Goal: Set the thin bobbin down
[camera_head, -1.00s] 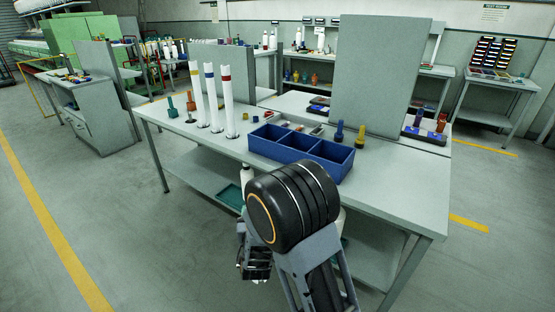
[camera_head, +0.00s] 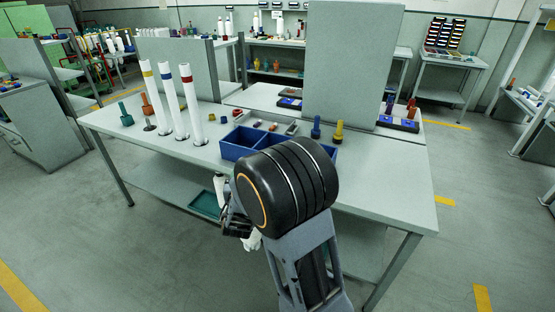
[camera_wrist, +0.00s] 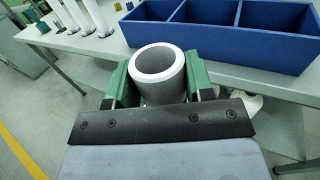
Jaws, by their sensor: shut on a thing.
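A pale, hollow bobbin (camera_wrist: 150,85) stands between the green-padded fingers of my gripper (camera_wrist: 160,88) in the wrist view, its open round end towards the camera. My gripper is shut on it. In the head view my gripper (camera_head: 234,218) is mostly hidden behind my dark wrist, and a pale end of the bobbin (camera_head: 219,186) shows above it. It is held off the table, in front of the front edge of the grey-green table (camera_head: 395,180). The bobbin's lower end is hidden in the wrist view.
A blue three-compartment crate (camera_head: 236,153) stands near the table's front edge, partly behind my wrist. Several upright white tubes (camera_head: 166,98) with coloured bands stand left of it. Blue and yellow spools (camera_head: 337,133) stand behind it. The table's right front is clear.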

